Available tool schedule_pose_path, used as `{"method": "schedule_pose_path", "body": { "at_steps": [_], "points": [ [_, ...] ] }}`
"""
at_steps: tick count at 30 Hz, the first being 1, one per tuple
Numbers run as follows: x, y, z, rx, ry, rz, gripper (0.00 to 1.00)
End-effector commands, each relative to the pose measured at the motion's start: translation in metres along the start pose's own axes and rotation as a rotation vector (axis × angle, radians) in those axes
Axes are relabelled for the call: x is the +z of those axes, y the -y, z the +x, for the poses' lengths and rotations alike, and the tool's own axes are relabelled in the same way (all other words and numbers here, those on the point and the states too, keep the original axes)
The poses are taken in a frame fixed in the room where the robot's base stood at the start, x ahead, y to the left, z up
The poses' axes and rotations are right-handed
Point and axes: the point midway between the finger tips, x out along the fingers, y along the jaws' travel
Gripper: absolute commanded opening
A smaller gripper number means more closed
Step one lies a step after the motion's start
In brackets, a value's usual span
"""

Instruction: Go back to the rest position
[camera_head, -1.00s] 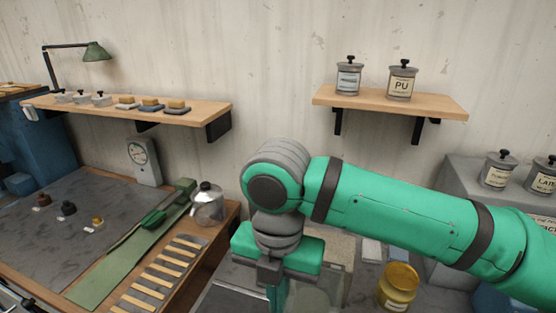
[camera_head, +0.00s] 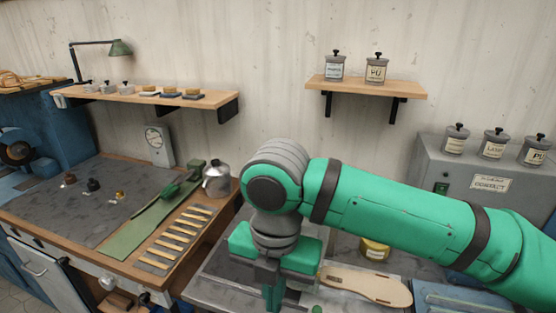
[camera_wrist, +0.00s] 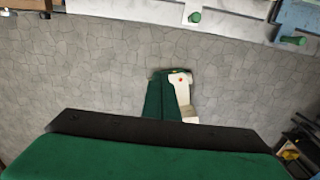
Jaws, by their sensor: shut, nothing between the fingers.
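My gripper (camera_head: 273,298) hangs from the green arm at the bottom middle of the head view, in front of a grey bench. Its fingertips are at or past the lower picture edge there. In the wrist view my gripper (camera_wrist: 172,78) shows as green fingers, closed together and empty, over the grey stone floor (camera_wrist: 90,65). A white piece with a red dot shows beside the fingers in the wrist view.
A sandal sole (camera_head: 365,286) and a yellow jar (camera_head: 375,249) are on the bench right of my gripper. A wooden workbench (camera_head: 150,268) with slats and a metal pot (camera_head: 216,182) stands left. Shelves (camera_head: 365,88) hang behind. A grey cabinet (camera_head: 430,165) bears jars at right.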

Motion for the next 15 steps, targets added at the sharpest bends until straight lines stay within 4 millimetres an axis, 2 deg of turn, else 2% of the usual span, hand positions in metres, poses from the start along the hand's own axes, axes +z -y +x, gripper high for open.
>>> {"method": "schedule_pose_path", "body": {
  "at_steps": [11,15],
  "points": [
    [0.004,-0.043,0.008,0.192,0.003,0.028,0.00],
    [0.004,-0.067,0.009,0.298,-0.003,0.045,0.00]
  ]
}}
